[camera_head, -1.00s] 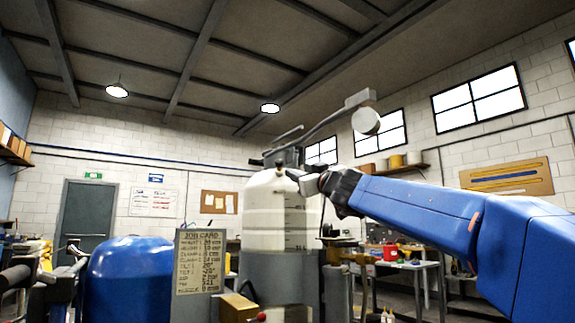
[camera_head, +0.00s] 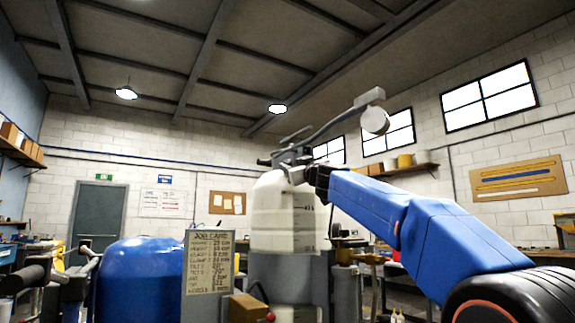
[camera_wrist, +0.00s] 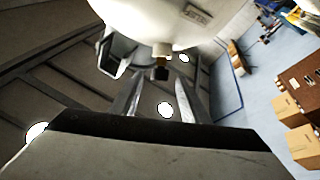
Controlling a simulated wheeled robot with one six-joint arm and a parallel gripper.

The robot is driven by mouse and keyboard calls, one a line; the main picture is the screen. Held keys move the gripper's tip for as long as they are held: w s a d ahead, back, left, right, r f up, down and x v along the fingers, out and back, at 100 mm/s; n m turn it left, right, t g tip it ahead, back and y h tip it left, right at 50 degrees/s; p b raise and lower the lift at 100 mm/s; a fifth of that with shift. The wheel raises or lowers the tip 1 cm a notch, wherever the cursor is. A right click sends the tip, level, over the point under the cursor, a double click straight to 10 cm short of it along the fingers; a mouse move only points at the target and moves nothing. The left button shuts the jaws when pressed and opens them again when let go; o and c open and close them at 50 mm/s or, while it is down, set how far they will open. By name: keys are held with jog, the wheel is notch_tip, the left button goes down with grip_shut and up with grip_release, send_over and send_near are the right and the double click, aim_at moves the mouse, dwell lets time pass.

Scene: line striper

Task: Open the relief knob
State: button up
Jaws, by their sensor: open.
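The white tank (camera_head: 270,205) stands upright in the middle of the head view, and its rounded body (camera_wrist: 165,20) fills the top of the wrist view. A small dark knob with a brass-coloured stem (camera_wrist: 160,70) sticks out from the tank; it looks like the relief knob. My gripper (camera_wrist: 158,88) is open and empty, its two pale fingers pointing toward the knob, one on either side in the picture. I cannot tell whether the knob lies between the tips or just beyond them. In the head view my gripper (camera_head: 308,175) is beside the tank's upper right, and the knob is hidden there.
A pump handle (camera_head: 340,125) with a round white end slopes up above my arm. A job card board (camera_head: 208,262), a blue rounded tank (camera_head: 138,280) and a brass fitting (camera_head: 350,257) stand lower, around the white tank. The space above my arm is mostly free.

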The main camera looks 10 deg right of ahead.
aim_at(289, 164)
jog(key=shift+x, duration=2.35)
jog(key=c, duration=1)
